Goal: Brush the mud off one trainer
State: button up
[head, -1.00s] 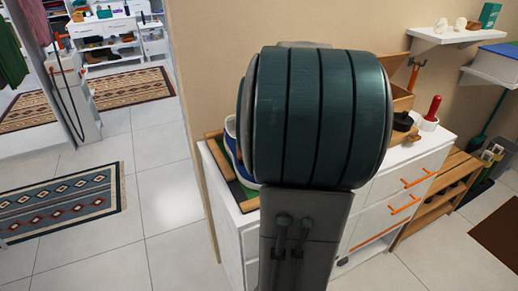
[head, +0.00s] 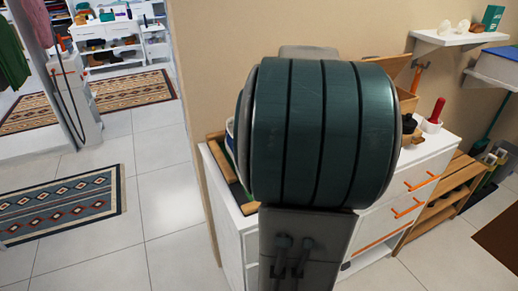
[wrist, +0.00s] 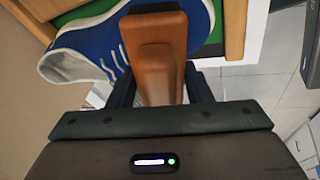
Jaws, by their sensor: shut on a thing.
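My gripper (wrist: 160,88) is shut on a brown wooden-handled brush (wrist: 155,45), seen in the wrist view. The brush reaches forward over the blue trainer (wrist: 88,48), which has white laces and a pale sole. The brush hides part of the trainer, and I cannot tell whether they touch. No mud is clear on the visible part. The trainer lies on a green surface between wooden edges. In the head view my arm hides the gripper, the brush and nearly all of the trainer; only a sliver (head: 230,136) shows.
A wooden rack (head: 440,190) stands to the right. Wall shelves (head: 450,38) hang above. Tiled floor is clear at left, beside a patterned rug (head: 60,208).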

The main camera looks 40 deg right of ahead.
jog(key=shift+s+a+f+b, duration=0.2)
jog(key=shift+s+f+b, duration=0.1)
jog(key=shift+s+b, duration=0.35)
jog(key=shift+s, duration=0.1)
jog(key=shift+w+d+r, duration=0.15)
jog(key=shift+w+d, duration=0.05)
jog(key=shift+w, duration=0.7)
jog(key=shift+w+d+r+p, duration=0.15)
jog(key=shift+w+r+p, duration=0.1)
jog(key=shift+w, duration=0.2)
jog(key=shift+w+d+r+p, duration=0.1)
jog(key=shift+w+r+p, duration=0.15)
jog(key=shift+w, duration=0.15)
jog(key=shift+s+a+f+b, duration=0.1)
jog(key=shift+s+f+b, duration=0.2)
jog(key=shift+b, duration=0.15)
jog(key=shift+s+a, duration=0.15)
jog(key=shift+s, duration=0.4)
jog(key=shift+s+a+f+b, duration=0.1)
jog(key=shift+s+f+b, duration=0.15)
jog(key=shift+s+b, duration=0.25)
jog(key=shift+s+a+f+b, duration=0.1)
jog(key=shift+s+f+b, duration=0.1)
jog(key=shift+s+b, duration=0.3)
jog(key=shift+w, duration=0.1)
